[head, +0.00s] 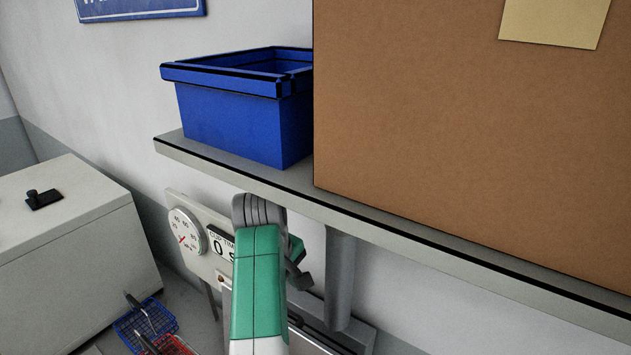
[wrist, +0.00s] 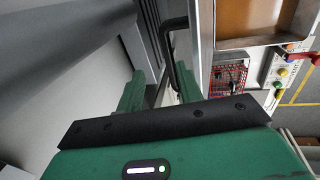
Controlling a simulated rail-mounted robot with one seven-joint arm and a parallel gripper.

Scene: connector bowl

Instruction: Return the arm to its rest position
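My arm (head: 257,285), green and white with a grey joint on top, rises from the bottom of the head view to just below the shelf edge.
A grey shelf (head: 400,235) overhangs my arm, carrying a blue bin (head: 245,125) and a large brown box (head: 450,130). A dial gauge (head: 186,232) is left of my arm. Blue (head: 145,322) and red (head: 168,346) baskets lie low by a grey cabinet (head: 70,260).

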